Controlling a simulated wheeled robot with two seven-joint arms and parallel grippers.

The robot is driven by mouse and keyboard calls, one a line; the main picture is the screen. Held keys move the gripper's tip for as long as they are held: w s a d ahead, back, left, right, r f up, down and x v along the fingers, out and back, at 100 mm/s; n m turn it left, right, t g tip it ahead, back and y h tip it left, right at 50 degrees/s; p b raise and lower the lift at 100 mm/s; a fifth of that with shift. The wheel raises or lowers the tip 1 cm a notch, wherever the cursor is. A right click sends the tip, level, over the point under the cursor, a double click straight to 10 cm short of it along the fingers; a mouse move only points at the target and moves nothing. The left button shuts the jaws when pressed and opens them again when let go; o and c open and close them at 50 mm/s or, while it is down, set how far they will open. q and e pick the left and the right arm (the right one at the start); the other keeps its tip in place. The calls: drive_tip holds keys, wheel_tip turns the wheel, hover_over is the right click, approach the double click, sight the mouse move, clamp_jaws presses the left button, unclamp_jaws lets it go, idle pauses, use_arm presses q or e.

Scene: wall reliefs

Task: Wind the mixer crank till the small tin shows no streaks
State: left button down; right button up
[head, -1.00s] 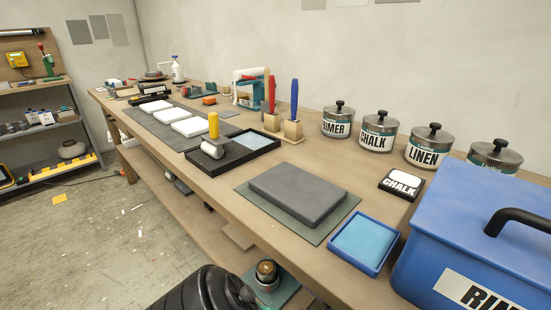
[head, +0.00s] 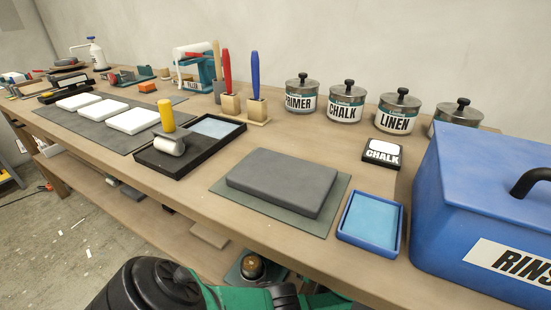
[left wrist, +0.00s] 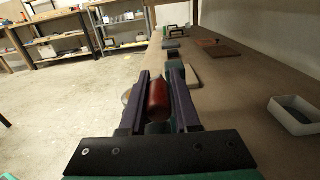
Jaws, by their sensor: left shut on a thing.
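My left gripper (left wrist: 160,95) shows in the left wrist view with its two dark fingers closed on a red cylindrical handle (left wrist: 158,98). I cannot tell from this view whether the handle belongs to the mixer crank. A pale rounded shape (left wrist: 127,97) shows partly behind the left finger. In the head view a small round container with a brass-coloured top (head: 252,266) sits low, below the bench edge, beside my green and black arm. I cannot make out any streaks in a tin. My right gripper is out of view.
The bench (head: 300,150) carries a grey slab (head: 282,182), a blue tray (head: 370,222), a large blue bin (head: 480,200), labelled tins (head: 345,101) and a black tray with a roller (head: 170,143). In the left wrist view a white tray (left wrist: 298,116) lies at the right.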

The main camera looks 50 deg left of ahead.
use_arm(q)
drive_tip(key=shift+s+f, duration=0.1)
drive_tip(key=shift+s, duration=0.1)
drive_tip(key=n, duration=0.2)
drive_tip(key=s+f+n, duration=0.1)
drive_tip(key=n, duration=0.1)
drive_tip(key=s+f+n, duration=0.1)
drive_tip(key=n, duration=0.2)
drive_tip(key=shift+s+d+f, duration=0.1)
drive_tip(key=shift+d, duration=0.3)
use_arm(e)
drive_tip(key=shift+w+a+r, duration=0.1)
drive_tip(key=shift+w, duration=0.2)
use_arm(q)
drive_tip(key=c, duration=0.7)
unclamp_jaws()
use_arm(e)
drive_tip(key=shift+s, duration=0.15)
